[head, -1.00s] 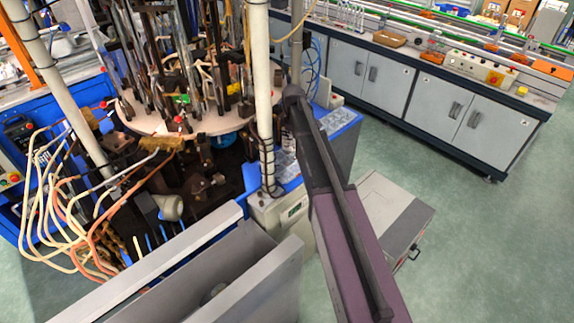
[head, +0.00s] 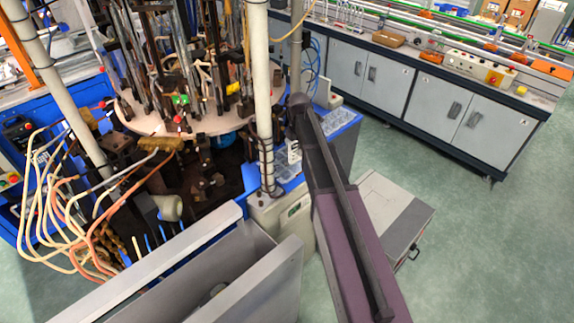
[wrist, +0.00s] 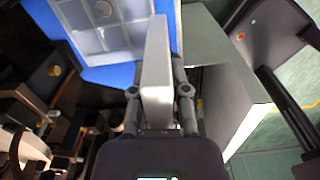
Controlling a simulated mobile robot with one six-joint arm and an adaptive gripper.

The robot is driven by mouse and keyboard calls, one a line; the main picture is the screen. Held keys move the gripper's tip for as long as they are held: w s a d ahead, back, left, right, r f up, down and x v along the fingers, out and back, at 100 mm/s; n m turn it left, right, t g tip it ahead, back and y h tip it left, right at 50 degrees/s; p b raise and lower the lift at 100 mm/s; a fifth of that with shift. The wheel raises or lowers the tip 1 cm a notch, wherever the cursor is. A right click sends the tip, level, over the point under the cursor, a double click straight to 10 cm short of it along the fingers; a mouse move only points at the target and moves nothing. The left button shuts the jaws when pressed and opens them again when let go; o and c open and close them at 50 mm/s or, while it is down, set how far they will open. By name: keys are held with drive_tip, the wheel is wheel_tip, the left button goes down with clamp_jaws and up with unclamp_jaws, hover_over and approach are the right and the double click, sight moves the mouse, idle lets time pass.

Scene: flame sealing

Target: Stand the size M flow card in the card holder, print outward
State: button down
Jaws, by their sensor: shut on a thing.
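In the wrist view my gripper (wrist: 158,92) is shut, one dark finger on each side of a pale, flat, upright piece that I take to be the flow card (wrist: 157,55). It reaches forward from between the fingers. I see its light edge and a plain side; no print or size mark is readable here. In the head view a small white piece with dark marks (head: 293,152), perhaps the same card, shows just left of my arm, above the blue bench. My gripper is hidden there behind my arm. I cannot make out the card holder in either view.
A grey box (wrist: 235,100) stands close on the right in the wrist view. The round machine table (head: 205,122) with tubes and a white post (head: 263,90) crowd the left.

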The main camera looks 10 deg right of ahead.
drive_tip(key=shift+s+n, duration=0.25)
drive_tip(key=shift+n, duration=0.25)
wheel_tip(320, 180, down, 6)
drive_tip(key=b, duration=0.6)
drive_tip(key=shift+f, duration=0.15)
drive_tip(key=shift+f, duration=0.1)
idle(0.4)
drive_tip(key=shift+f+b, duration=1.8)
drive_tip(key=shift+b, duration=0.25)
drive_tip(key=shift+f, duration=0.15)
drive_tip(key=c, duration=0.6)
unclamp_jaws()
